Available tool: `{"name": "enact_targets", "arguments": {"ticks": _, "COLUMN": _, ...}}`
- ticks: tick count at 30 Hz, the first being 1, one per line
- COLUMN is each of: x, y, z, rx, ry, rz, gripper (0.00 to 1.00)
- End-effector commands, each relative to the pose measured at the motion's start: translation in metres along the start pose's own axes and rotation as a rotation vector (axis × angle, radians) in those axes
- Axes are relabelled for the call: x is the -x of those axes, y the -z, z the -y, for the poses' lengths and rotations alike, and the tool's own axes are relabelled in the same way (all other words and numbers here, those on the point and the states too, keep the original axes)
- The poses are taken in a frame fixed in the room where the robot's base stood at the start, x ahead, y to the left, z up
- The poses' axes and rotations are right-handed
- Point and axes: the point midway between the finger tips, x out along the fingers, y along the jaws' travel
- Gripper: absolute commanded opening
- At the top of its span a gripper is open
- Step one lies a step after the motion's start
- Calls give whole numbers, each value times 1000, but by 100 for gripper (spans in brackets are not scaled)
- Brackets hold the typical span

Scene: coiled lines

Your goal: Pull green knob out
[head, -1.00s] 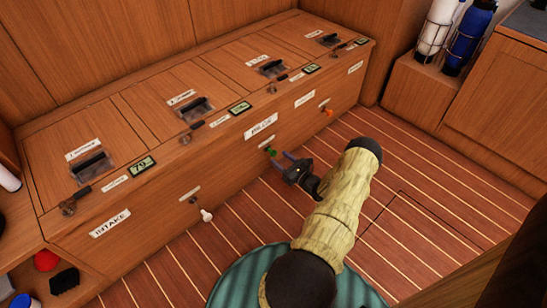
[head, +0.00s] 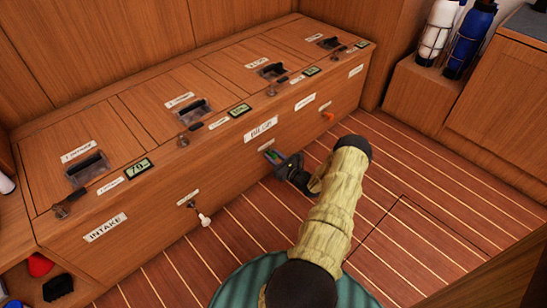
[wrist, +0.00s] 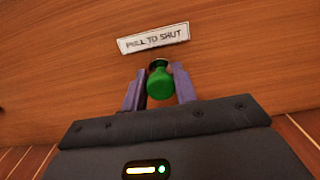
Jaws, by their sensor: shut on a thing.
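The green knob (wrist: 160,83) sits on the front wooden panel, just below a label reading "PULL TO SHUT" (wrist: 153,37). My gripper (wrist: 159,86) has one finger on each side of the knob and is shut on it in the wrist view. In the head view my gripper (head: 277,160) is at the panel front under the "BILGE" label (head: 261,129), and the knob is mostly hidden there by the fingers. How far the knob stands out from the panel cannot be told.
A white knob (head: 204,219) hangs at the panel's left part, near the "INTAKE" label (head: 105,227). An orange knob (head: 328,117) is farther right. The bench top (head: 150,122) has several latches and small displays. The striped floor (head: 430,215) to the right is clear.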

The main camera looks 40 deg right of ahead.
Motion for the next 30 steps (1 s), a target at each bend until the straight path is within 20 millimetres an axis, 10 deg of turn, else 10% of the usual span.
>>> {"name": "enact_targets", "arguments": {"ticks": 27, "x": 55, "y": 2, "z": 0, "rx": -1, "ry": 2, "rz": -3, "gripper": 0}}
{"name": "enact_targets", "arguments": {"ticks": 28, "x": 55, "y": 2, "z": 0, "rx": -1, "ry": 2, "rz": -3, "gripper": 32}}
{"name": "enact_targets", "arguments": {"ticks": 30, "x": 55, "y": 2, "z": 0, "rx": -1, "ry": 2, "rz": -3, "gripper": 46}}
